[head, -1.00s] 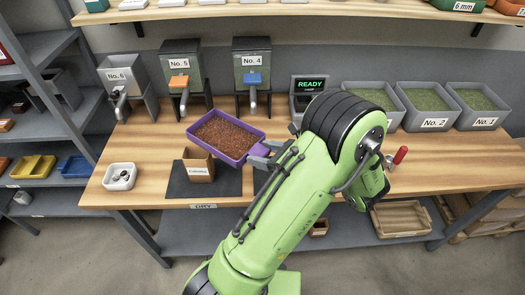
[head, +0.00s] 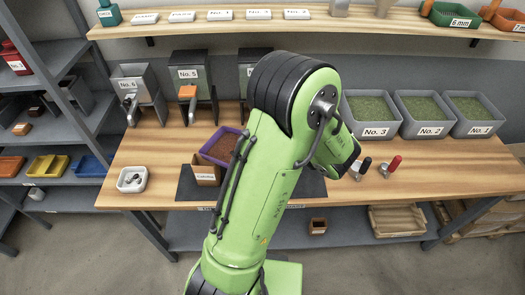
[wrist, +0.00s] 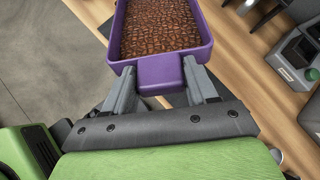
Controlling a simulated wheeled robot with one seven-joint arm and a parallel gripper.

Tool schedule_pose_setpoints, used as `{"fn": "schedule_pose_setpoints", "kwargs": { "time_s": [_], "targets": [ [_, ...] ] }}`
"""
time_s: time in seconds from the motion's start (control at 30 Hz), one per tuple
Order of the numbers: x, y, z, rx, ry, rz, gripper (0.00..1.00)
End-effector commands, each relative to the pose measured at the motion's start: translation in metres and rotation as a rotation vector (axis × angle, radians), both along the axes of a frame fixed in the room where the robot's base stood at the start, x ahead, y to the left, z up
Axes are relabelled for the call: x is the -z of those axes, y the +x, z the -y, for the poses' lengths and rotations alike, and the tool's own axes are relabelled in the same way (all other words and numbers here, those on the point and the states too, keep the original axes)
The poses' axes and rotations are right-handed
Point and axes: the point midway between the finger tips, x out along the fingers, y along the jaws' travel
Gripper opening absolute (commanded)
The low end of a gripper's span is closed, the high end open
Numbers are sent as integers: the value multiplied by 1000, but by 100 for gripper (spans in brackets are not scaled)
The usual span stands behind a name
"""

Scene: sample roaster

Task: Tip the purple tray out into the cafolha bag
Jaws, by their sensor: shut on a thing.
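The purple tray (head: 211,158) holds a layer of brown granules, which also fill it in the wrist view. My gripper (wrist: 185,85) is shut on the near end of the purple tray (wrist: 150,78). In the head view my arm hides the gripper and the right part of the tray. The cafolha bag (head: 207,174), a small brown open-topped bag with a white label, stands on the dark mat. In the head view the tray shows just behind and above the bag. I cannot tell the exact height between them. The bag is not seen in the wrist view.
The dark mat (head: 187,188) lies at the table's front. A white dish (head: 132,180) with dark and pale items stands to its left. Hoppers No. 6 (head: 137,90) and No. 5 (head: 190,95) stand behind. Grey bins (head: 370,125) of green beans and a red-handled tool (head: 392,166) are at right.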

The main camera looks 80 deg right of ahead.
Motion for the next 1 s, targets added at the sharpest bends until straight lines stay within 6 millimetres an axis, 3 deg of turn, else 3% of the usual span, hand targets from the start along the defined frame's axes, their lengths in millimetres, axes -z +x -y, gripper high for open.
{"fn": "schedule_pose_setpoints", "kwargs": {
  "time_s": [0.03, 1.0],
  "targets": [
    [-8, 2, 0, -4, 0, -19, 21],
    [-58, 48, 6, -6, 32, -350, 21]
  ]
}}
